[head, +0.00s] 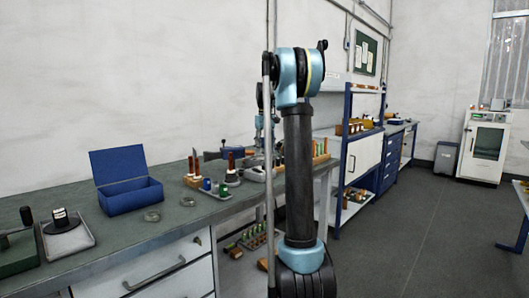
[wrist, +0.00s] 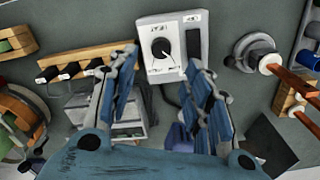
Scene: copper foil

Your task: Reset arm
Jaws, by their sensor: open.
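My gripper (wrist: 162,78) shows in the wrist view with its two blue-padded fingers spread apart, and I see nothing held between them. Beyond the fingertips is a white control box (wrist: 158,62) with a black dial, apart from the fingers as far as I can tell. In the head view my arm stands upright across the middle of the picture, beside the workbench (head: 180,215). My gripper is mostly hidden behind the arm there, so its fingers cannot be made out.
A blue shelf unit (head: 346,170) stands beyond. The floor (head: 420,240) at right is clear. In the wrist view, a wooden rack (wrist: 75,70) is left of the box.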

